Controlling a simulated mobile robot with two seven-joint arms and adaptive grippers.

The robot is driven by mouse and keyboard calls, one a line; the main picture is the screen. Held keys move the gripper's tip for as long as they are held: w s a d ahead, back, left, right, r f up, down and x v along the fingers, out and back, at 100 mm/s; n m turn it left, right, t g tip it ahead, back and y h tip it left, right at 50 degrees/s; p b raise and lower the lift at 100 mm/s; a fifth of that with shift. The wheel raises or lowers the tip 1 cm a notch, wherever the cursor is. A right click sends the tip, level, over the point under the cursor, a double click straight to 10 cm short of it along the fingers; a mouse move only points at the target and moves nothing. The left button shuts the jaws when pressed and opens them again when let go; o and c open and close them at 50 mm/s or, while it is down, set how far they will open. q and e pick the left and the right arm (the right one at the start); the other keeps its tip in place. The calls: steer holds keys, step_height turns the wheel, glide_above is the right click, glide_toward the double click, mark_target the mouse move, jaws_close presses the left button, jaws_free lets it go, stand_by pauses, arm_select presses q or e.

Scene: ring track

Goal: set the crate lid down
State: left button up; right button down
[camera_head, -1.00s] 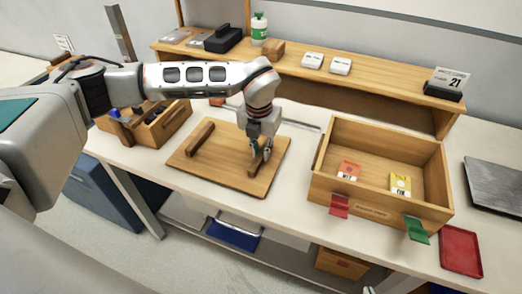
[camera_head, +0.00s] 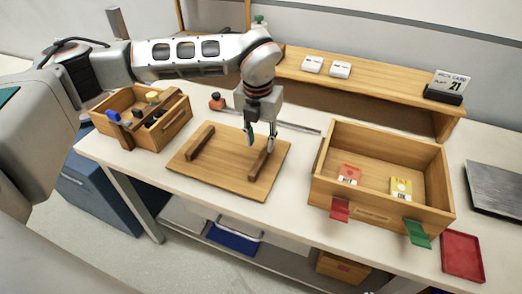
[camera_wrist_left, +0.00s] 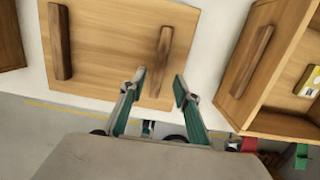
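The crate lid (camera_head: 225,165) is a flat wooden board with two dark wooden bars across it. It lies flat on the white table, left of the open wooden crate (camera_head: 375,213). My left gripper (camera_head: 259,143) is above the lid's right bar (camera_head: 258,164). My right gripper is not in view.
A smaller wooden box (camera_head: 165,133) with several items stands left of the lid. A red tray (camera_head: 462,257) and a dark flat plate (camera_head: 497,187) lie at the right. A wooden shelf (camera_head: 385,88) runs along the back. A red and a yellow card lie in the crate.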

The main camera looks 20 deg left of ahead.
arm_select(q)
steer(key=r, duration=0.5)
steer(key=shift+s+r, duration=0.1)
steer(key=shift+s, duration=0.2)
